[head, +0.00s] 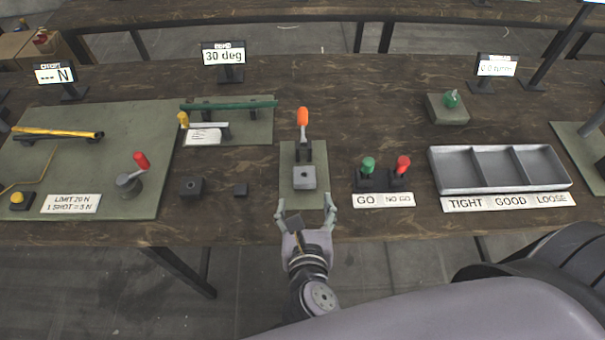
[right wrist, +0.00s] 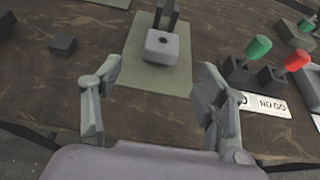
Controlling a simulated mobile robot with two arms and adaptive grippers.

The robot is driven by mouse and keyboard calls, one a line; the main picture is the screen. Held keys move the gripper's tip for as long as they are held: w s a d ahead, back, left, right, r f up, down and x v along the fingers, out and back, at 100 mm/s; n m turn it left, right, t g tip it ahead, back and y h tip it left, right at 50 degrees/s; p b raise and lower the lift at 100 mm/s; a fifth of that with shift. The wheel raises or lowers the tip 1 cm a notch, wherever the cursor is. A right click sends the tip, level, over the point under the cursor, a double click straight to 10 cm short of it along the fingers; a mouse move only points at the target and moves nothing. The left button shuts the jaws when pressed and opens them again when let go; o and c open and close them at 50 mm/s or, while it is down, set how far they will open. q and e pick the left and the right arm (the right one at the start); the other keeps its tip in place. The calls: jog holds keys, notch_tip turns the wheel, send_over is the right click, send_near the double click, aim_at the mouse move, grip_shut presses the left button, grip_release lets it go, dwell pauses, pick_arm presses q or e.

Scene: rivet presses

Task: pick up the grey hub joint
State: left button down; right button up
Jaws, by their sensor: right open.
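A light grey block with a round hole in its top, which looks like the grey hub joint (head: 304,178), sits on a green plate (head: 289,202) in front of an orange-handled press (head: 303,146). My right gripper (head: 305,208) is open and empty at the front edge of the bench, just short of the block, with a finger towards each side. In the right wrist view the hub joint (right wrist: 161,48) lies beyond and between the two spread fingertips (right wrist: 158,82), apart from them. My left gripper is not in view.
A dark holed block (head: 191,188) and a small dark block (head: 240,190) stand left of the plate. Green (head: 368,166) and red (head: 402,166) handled gauges stand to its right, before a three-part grey tray (head: 500,188). Bare wood lies between.

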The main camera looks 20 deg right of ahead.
aim_at(304, 173)
jog(key=x, duration=0.5)
jog(key=shift+w, duration=0.2)
jog(key=shift+r+p+x, duration=0.15)
jog(key=shift+p+x, duration=0.15)
jog(key=shift+x, duration=1.1)
jog(key=shift+r+p+x, duration=0.15)
jog(key=shift+p+x, duration=0.15)
jog(key=shift+x, duration=1.05)
jog(key=shift+d, duration=0.2)
jog(key=c, duration=1.2)
